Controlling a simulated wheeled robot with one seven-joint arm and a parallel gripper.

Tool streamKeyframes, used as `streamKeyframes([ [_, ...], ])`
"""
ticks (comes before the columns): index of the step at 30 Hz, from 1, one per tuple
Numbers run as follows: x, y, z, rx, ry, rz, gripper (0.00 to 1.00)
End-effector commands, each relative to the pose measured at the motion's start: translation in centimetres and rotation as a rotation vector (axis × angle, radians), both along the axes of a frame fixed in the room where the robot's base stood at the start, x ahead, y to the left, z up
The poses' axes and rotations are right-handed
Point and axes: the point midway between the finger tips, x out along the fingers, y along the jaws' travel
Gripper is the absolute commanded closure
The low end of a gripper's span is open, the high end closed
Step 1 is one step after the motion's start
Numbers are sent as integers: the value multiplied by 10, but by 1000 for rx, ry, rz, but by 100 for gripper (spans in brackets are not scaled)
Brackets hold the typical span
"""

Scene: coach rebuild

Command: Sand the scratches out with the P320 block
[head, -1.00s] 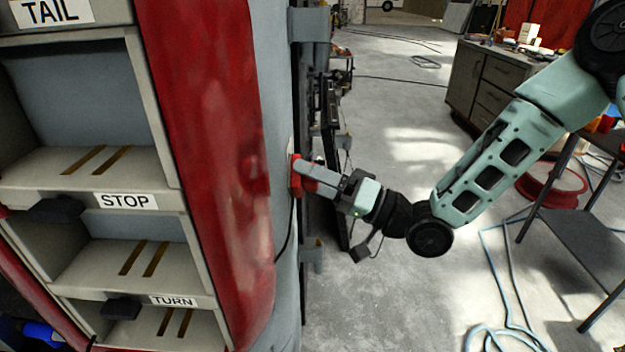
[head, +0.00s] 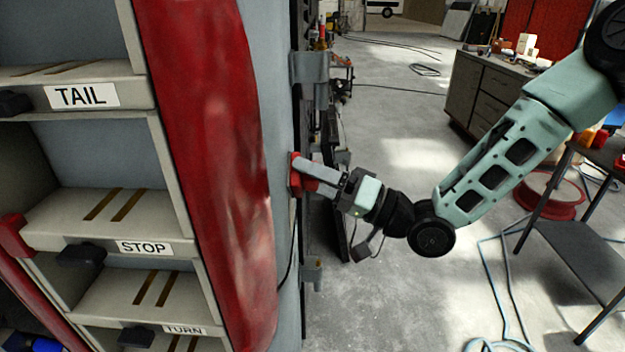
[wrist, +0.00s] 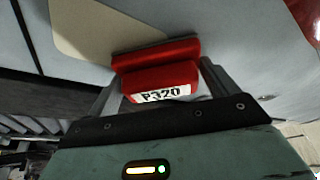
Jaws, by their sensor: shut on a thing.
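The red P320 block (wrist: 160,80) is between the two fingers of my gripper (wrist: 158,90), its white P320 label facing the wrist camera. In the head view, my gripper (head: 312,174) is shut on the red block (head: 296,172), which is at the side of the grey-blue body panel (head: 265,110). In the wrist view, the block's far side is close to the panel (wrist: 235,40), by the edge of a beige patch (wrist: 100,30). I cannot tell whether it touches. No scratches can be made out.
A grey shelf unit with TAIL (head: 82,95), STOP (head: 145,247) and TURN (head: 185,329) labels stands at left beside a red panel strip (head: 215,150). Dark racking (head: 335,190) lies behind my gripper. A dark table (head: 590,240) stands at right. Hoses (head: 505,280) lie on the floor.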

Motion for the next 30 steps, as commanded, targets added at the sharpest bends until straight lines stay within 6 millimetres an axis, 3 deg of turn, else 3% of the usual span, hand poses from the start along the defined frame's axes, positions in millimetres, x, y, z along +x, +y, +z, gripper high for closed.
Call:
streamKeyframes([
  [7, -1, -2, 2, 2, -1, 2, 32],
  [19, 0, 0, -31, 1, 1, 1, 32],
  [30, 0, 0, -48, 0, 2, 1, 32],
])
